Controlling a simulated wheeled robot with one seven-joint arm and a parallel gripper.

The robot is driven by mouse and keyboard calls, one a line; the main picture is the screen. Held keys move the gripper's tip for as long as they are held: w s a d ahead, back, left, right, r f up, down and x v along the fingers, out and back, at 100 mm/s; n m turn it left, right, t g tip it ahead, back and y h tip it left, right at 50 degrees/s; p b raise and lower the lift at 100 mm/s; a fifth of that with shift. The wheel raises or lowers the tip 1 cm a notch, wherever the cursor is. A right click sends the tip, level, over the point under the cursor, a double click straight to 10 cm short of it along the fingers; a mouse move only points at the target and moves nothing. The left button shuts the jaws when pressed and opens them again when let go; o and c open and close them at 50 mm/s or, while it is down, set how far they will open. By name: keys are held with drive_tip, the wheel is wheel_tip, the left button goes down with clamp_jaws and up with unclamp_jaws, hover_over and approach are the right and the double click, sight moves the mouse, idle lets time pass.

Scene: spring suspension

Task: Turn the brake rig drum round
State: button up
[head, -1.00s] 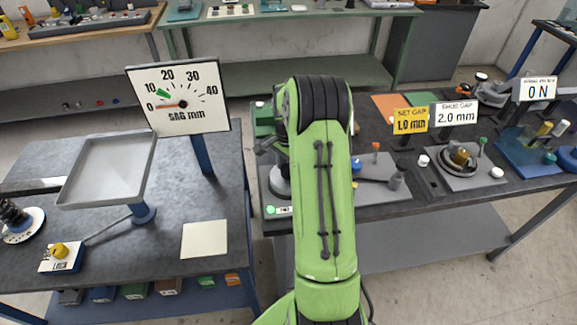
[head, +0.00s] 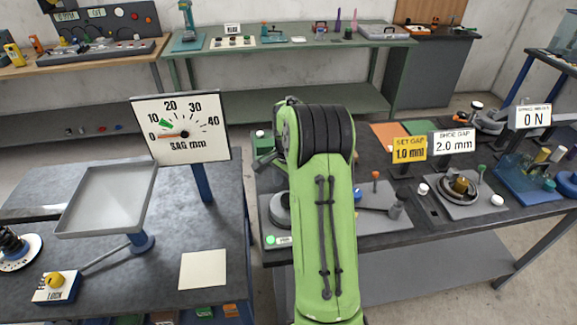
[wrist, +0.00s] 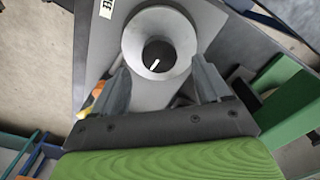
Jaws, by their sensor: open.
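In the wrist view a pale grey, round, flared part (wrist: 134,38), which looks like a drum, has a dark centre with a white mark. It stands on a grey plate (wrist: 102,62). My gripper (wrist: 160,80) is open, its two fingers on the near left and near right of the round part. Whether they touch it I cannot tell. In the head view a grey round part (head: 279,210) shows beside my arm; my gripper is hidden there. A shoe-gap sign (head: 453,142) reading 2.0 mm stands behind an open round assembly (head: 458,186) further right.
Beside the round part in the wrist view are a green block (wrist: 285,105) and an orange piece (wrist: 97,90). In the head view a sag gauge (head: 181,128) and a grey tray (head: 105,200) stand on the left table. A lever (head: 378,211) lies right of my arm.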

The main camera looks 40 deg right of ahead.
sight(288, 198)
wheel_tip(288, 198, up, 11)
drive_tip(key=p, duration=0.1)
drive_tip(key=shift+r, duration=0.2)
drive_tip(key=s+a+r+n+t+h, duration=0.1)
drive_tip(key=s+a+r+n, duration=0.25)
drive_tip(key=a, duration=0.45)
drive_tip(key=s+a+r+n+t, duration=0.1)
drive_tip(key=s+a+r+n, duration=0.1)
drive_tip(key=a+r+n, duration=0.4)
drive_tip(key=s+a+f+n+t+y, duration=0.1)
drive_tip(key=s+a+f+n+t, duration=0.2)
drive_tip(key=s+a+n, duration=0.5)
drive_tip(key=s+a, duration=0.4)
drive_tip(key=s, duration=0.2)
drive_tip(key=shift+s+a+t, duration=0.3)
drive_tip(key=shift+s+a, duration=0.05)
drive_tip(key=shift+s, duration=0.05)
